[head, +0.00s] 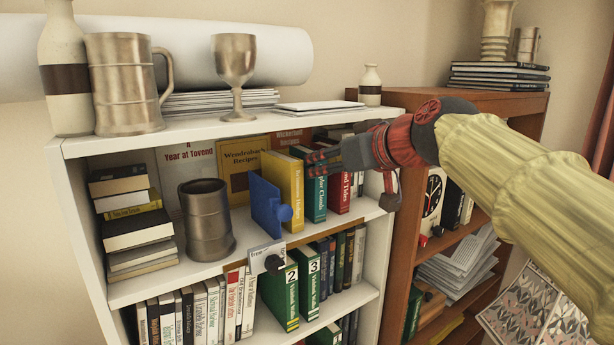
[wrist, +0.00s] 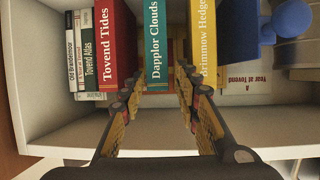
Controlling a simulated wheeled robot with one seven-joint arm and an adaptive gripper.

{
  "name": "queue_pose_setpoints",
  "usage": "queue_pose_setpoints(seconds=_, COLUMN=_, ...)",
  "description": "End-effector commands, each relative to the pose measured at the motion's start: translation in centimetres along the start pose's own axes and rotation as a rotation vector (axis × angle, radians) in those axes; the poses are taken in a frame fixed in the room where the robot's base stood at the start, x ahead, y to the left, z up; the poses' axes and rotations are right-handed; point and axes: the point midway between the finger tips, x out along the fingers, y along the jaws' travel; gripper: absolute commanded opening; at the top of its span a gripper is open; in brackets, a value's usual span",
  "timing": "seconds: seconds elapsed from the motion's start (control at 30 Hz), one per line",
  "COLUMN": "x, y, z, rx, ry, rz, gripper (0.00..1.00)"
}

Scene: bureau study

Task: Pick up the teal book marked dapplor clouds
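The teal book (head: 316,205) stands upright on the upper shelf between the yellow book (head: 282,190) and the red book (head: 340,190). In the wrist view, its spine (wrist: 157,45) reads "Dapplor Clouds", with the red Tovend Tides book (wrist: 106,45) left and the yellow book (wrist: 203,45) right. My gripper (head: 318,162) is at the upper part of the teal book in the head view, partly covering it. In the wrist view, my gripper (wrist: 160,75) is open, one finger to each side of the teal spine. I cannot tell whether the fingers touch it.
A blue bookend (head: 268,208) stands beside the yellow book, with a metal mug (head: 206,220) farther left. The white shelf's top (head: 190,133) lies above the books and carries a goblet (head: 235,70). A brown bookcase (head: 480,103) stands at right.

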Motion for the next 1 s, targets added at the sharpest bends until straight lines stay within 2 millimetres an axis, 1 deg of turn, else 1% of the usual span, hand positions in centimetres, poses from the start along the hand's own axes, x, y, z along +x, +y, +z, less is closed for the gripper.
queue_pose_setpoints(seconds=0.03, x=1.0, y=0.0, z=-0.1, rx=0.001, ry=-0.003, rz=-0.002, gripper=0.32)
queue_pose_setpoints(seconds=0.1, x=1.9, y=-0.1, z=-0.1, rx=0.0, ry=-0.002, rz=-0.002, gripper=0.32)
queue_pose_setpoints(seconds=0.2, x=2.9, y=0.0, z=-0.1, rx=0.0, ry=0.0, rz=0.0, gripper=0.32)
queue_pose_setpoints(seconds=0.47, x=4.3, y=0.1, z=-0.2, rx=0.001, ry=0.0, rz=0.001, gripper=0.32)
queue_pose_setpoints(seconds=0.73, x=8.0, y=0.3, z=-0.5, rx=0.001, ry=-0.002, rz=0.0, gripper=0.32)
queue_pose_setpoints(seconds=0.83, x=8.6, y=0.3, z=-0.4, rx=0.001, ry=0.0, rz=0.0, gripper=0.32)
queue_pose_setpoints(seconds=1.0, x=8.6, y=0.3, z=-0.3, rx=0.001, ry=0.0, rz=0.001, gripper=0.32)
